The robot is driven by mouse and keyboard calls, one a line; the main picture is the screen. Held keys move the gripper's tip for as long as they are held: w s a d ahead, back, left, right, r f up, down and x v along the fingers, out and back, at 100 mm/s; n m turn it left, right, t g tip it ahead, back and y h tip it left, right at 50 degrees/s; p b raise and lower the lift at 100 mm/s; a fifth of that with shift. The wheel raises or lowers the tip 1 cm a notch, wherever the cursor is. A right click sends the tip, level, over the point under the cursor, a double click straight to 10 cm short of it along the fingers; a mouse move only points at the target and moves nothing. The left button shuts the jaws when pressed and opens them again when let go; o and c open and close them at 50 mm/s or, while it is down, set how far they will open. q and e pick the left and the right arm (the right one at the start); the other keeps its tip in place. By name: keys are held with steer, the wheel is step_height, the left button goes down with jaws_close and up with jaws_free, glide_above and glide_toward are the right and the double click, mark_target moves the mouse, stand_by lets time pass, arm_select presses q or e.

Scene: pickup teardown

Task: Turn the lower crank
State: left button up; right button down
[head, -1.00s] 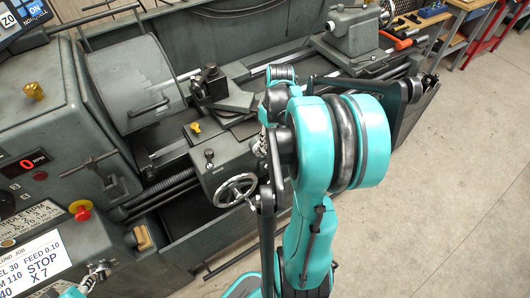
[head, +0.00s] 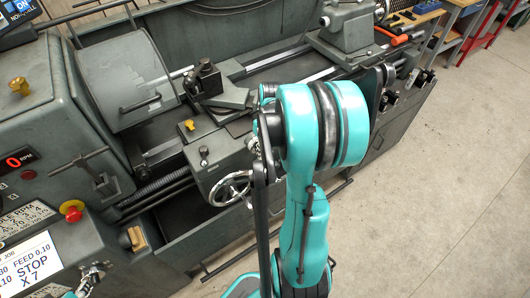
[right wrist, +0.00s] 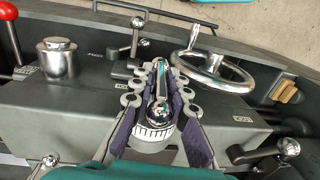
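In the right wrist view, a silver crank with a ball-shaped hub (right wrist: 158,111) stands over a graduated white dial ring (right wrist: 152,136). Its arm runs away from the camera between the two purple-padded fingers of my right gripper (right wrist: 161,72). The fingers flank the crank. I cannot tell whether the tips touch it. In the head view my teal right arm hides this gripper and the crank. At the head view's bottom left, a small teal and silver part, apparently my left gripper (head: 90,280), shows; its fingers are unclear.
A spoked handwheel (right wrist: 199,68) is beyond the crank to the right; it also shows in the head view (head: 231,188). A silver cylinder (right wrist: 57,59) and red-knobbed lever (right wrist: 8,12) are at left. Another ball lever (right wrist: 288,146) is at lower right. Open floor (head: 440,190) lies right of the lathe.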

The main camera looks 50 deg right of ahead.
stand_by(0.4)
steer(key=h, duration=0.3)
steer(key=shift+w+a+g, duration=0.1)
steer(key=shift+a+g, duration=0.05)
steer(key=shift+g, duration=0.25)
steer(key=h+b, duration=0.1)
steer(key=h, duration=0.1)
steer(key=shift+a+f+g+h+b, duration=0.1)
steer(key=shift+f+g+h+b, duration=0.1)
steer(key=shift+g+h+b, duration=0.15)
steer(key=g+h+b, duration=0.1)
steer(key=h+b, duration=0.3)
steer(key=shift+f, duration=0.1)
steer(key=shift+g+h+b, duration=0.25)
steer(key=shift+h+b, duration=0.6)
steer(key=shift+b, duration=0.15)
steer(key=c, duration=1.6)
jaws_free()
steer(key=shift+a+r, duration=0.1)
steer(key=shift+r, duration=0.1)
